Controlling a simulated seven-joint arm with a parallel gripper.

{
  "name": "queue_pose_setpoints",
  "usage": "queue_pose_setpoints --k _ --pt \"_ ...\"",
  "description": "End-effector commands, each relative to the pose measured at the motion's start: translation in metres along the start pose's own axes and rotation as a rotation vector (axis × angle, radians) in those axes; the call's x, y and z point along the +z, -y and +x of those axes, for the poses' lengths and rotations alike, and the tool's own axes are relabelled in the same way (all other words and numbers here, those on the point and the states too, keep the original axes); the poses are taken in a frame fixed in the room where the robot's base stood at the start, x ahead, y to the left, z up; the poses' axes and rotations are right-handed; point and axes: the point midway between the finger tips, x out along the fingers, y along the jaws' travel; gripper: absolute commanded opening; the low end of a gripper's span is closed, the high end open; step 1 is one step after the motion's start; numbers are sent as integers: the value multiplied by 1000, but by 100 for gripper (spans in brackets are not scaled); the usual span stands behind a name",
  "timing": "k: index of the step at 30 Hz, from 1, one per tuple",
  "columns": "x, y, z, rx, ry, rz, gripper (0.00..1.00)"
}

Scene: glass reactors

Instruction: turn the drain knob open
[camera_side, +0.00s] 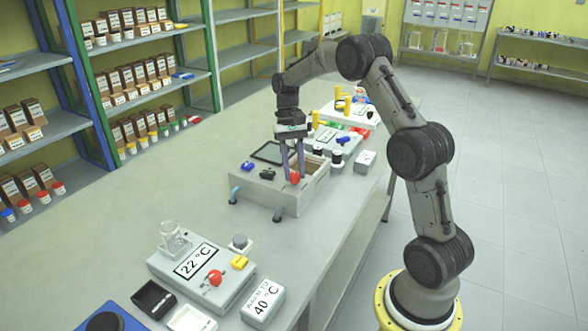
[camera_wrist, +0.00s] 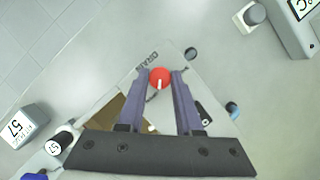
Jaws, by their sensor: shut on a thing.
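The red drain knob (camera_wrist: 160,78) sits on top of the grey reactor box (camera_side: 260,191), with the printed word DRAIN beside it. A white mark on the knob points toward the bottom of the wrist picture. The knob also shows in the side view (camera_side: 295,178), partly hidden by the fingers. My gripper (camera_side: 294,176) points down from above, with its two purple fingers on either side of the knob. In the wrist view, my gripper (camera_wrist: 160,74) is shut on the knob.
A blue knob (camera_side: 248,168) and a black frame (camera_side: 268,152) are on the box top. A unit reading 22 °C (camera_side: 195,261) with a glass beaker (camera_side: 174,238) stands nearer the camera. Bare table lies between.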

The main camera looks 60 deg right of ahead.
Motion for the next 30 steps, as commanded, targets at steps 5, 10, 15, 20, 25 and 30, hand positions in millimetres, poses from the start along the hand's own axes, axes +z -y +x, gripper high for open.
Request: queue_pose_setpoints --k 5,10,15,20,25,30 --pt "0 0 -1 -4 0 8 0" --pt "0 0 -1 -4 0 8 0" --pt "0 0 -1 -4 0 7 48" --pt "0 0 0 -3 0 7 64" --pt "0 0 0 -3 0 7 64" --pt "-1 0 -8 -4 -3 6 64"
